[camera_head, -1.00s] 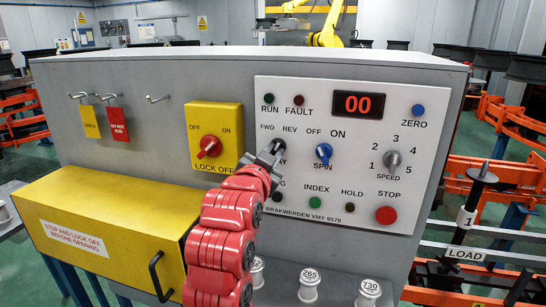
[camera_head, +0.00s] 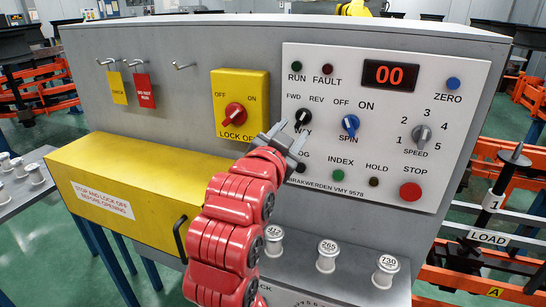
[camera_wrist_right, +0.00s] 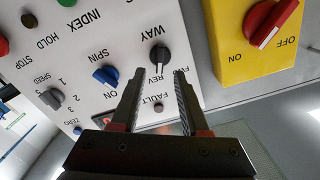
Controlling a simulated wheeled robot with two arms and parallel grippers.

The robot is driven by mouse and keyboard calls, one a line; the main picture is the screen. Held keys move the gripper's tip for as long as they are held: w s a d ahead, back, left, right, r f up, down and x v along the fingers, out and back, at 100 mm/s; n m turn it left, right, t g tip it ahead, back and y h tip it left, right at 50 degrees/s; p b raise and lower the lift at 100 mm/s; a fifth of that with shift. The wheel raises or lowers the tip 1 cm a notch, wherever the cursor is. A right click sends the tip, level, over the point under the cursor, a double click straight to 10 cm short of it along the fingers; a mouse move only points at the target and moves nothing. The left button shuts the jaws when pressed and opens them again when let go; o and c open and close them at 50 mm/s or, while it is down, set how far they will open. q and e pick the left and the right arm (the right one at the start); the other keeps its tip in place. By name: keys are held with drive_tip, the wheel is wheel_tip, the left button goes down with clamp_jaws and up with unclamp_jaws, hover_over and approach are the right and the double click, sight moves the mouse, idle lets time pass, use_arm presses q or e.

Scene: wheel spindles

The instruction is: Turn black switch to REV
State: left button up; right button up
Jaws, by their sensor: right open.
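The black switch (camera_head: 303,117) is a round knob on the white control panel (camera_head: 460,115), below the FWD and REV labels. It also shows in the right wrist view (camera_wrist_right: 159,54), with WAY printed on one side and REV on the other. I cannot tell its exact pointer direction. My right gripper (camera_head: 289,138) is open and empty, just below and left of the switch in the head view. In the right wrist view, its two fingers (camera_wrist_right: 159,73) point toward the switch, which sits between and beyond the tips, apparently apart from them. My left gripper is not in view.
A blue SPIN switch (camera_head: 350,123) is right of the black one, and a yellow lock-off box (camera_head: 255,90) with a red knob is left. A yellow drawer (camera_head: 130,180) with a black handle juts out below. White spools (camera_head: 327,256) stand on the ledge.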

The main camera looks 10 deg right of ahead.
drive_tip(key=v, duration=1.2)
drive_tip(key=shift+w, duration=0.1)
